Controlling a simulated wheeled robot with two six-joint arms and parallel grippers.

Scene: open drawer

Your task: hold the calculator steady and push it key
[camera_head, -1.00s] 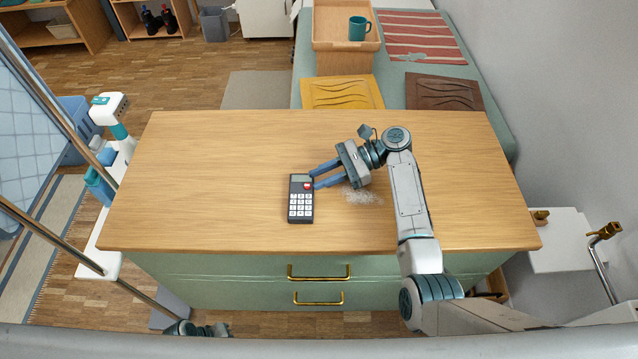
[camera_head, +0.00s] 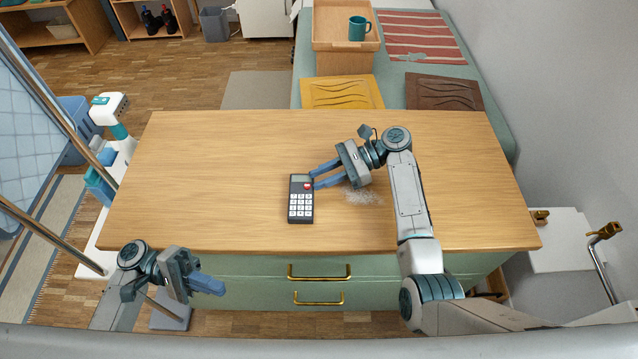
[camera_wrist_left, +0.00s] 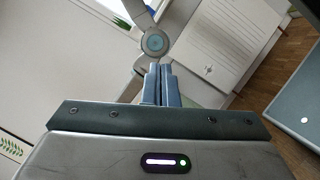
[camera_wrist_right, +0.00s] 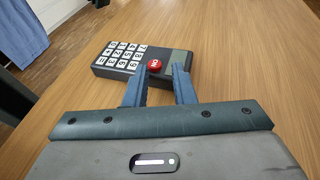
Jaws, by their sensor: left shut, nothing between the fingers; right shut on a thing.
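The calculator (camera_head: 300,205) lies flat on the wooden tabletop, dark with white keys and one red key. In the right wrist view the calculator (camera_wrist_right: 122,58) has its red key (camera_wrist_right: 154,65) on the side near the fingers. My right gripper (camera_head: 312,180) is shut on the calculator at its upper right end, with the fingers apart around the edge (camera_wrist_right: 160,72). My left gripper (camera_head: 222,288) is shut and empty, off the table's front left edge. In the left wrist view its fingers (camera_wrist_left: 159,68) are together, away from the calculator.
The wooden tabletop (camera_head: 210,170) is clear to the left of the calculator. A pale speckled patch (camera_head: 362,196) lies under my right gripper. Two drawers with brass handles (camera_head: 319,272) are below the front edge. A bench with a wooden tray (camera_head: 345,62) stands behind.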

